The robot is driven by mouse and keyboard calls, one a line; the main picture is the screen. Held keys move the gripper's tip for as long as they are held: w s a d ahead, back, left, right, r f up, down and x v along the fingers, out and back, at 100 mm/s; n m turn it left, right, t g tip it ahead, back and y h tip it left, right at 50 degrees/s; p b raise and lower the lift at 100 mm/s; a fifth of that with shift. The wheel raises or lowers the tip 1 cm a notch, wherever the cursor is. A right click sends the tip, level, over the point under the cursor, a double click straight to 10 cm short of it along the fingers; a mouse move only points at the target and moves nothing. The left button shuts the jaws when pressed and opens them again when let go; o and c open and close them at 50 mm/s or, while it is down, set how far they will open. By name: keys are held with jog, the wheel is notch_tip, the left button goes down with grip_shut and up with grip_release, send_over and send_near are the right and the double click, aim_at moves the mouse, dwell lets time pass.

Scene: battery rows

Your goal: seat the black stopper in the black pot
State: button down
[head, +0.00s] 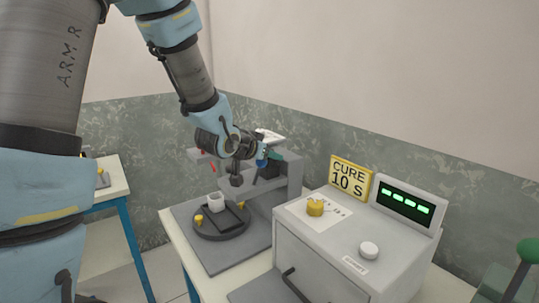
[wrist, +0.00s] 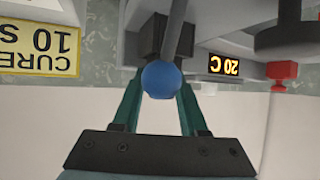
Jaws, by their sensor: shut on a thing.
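My gripper (wrist: 162,85) has its teal fingers closed around a blue ball knob (wrist: 161,79) on a grey lever rod (wrist: 180,30). In the head view the knob (head: 261,162) is at the side of a grey press (head: 290,175). A dark round plate (head: 222,231) lies under the press, with a small white square cup (head: 214,203), a dark flat piece and two yellow pieces on it. I cannot make out the black stopper or the black pot for certain in either view.
A red knob (wrist: 282,74) shows in the wrist view.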

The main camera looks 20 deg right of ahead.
jog(key=shift+f, duration=0.1)
jog(key=shift+f+b, duration=0.4)
jog(key=shift+b, duration=0.1)
jog(key=shift+a+f, duration=0.1)
jog(key=c, duration=0.9)
grip_release()
jog(key=shift+o, duration=1)
jog(key=shift+s+f, duration=0.1)
jog(key=shift+f, duration=0.05)
